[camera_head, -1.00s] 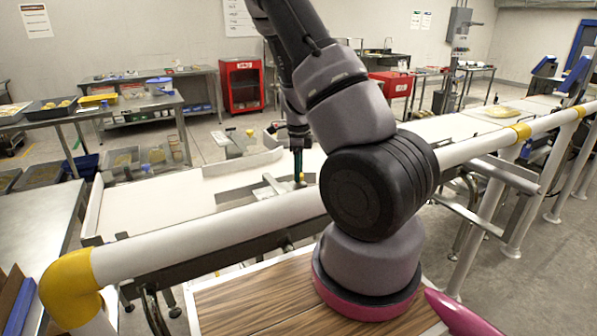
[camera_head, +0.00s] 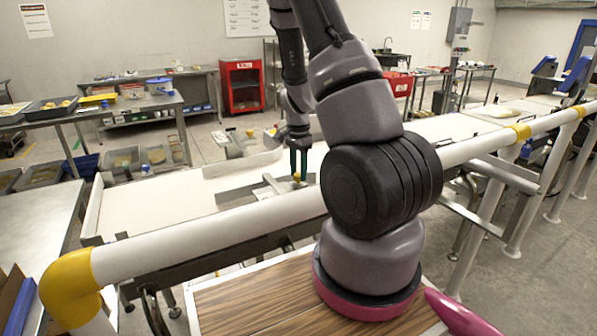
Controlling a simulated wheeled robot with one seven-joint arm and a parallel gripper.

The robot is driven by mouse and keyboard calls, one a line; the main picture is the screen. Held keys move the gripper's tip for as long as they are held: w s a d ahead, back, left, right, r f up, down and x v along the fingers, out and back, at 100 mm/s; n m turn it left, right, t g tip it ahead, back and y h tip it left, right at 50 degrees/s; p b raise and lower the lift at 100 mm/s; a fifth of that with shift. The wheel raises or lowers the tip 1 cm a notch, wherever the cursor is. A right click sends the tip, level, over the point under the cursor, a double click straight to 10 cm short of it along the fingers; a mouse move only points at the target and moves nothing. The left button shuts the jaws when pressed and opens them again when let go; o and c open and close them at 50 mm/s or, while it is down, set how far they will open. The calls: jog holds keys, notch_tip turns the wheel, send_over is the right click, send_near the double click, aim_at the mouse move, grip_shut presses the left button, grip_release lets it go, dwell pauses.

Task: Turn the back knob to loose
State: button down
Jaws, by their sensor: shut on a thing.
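My gripper (camera_head: 299,166) points down over the checkweigher belt, its two dark green fingers side by side. It is shut on a small yellow-orange knob (camera_head: 297,178), which shows low between the fingers. The knob sits by the metal guide rails (camera_head: 262,187) on the belt. Another small yellow spot (camera_head: 250,133) shows at the far side of the belt; I cannot tell if it is a knob. The loose and tight marks are too small to see.
A white pipe rail (camera_head: 215,232) with a yellow elbow (camera_head: 70,285) runs across in front of the belt (camera_head: 150,205). A steel table (camera_head: 35,225) stands at the left. The left part of the belt is clear.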

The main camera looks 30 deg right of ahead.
aim_at(298, 174)
jog(key=n, duration=1.2)
jog(key=shift+n, duration=0.3)
dwell(0.4)
jog(key=shift+c, duration=2.2)
grip_release()
notch_tip(298, 174, up, 11)
jog(key=shift+f, duration=0.1)
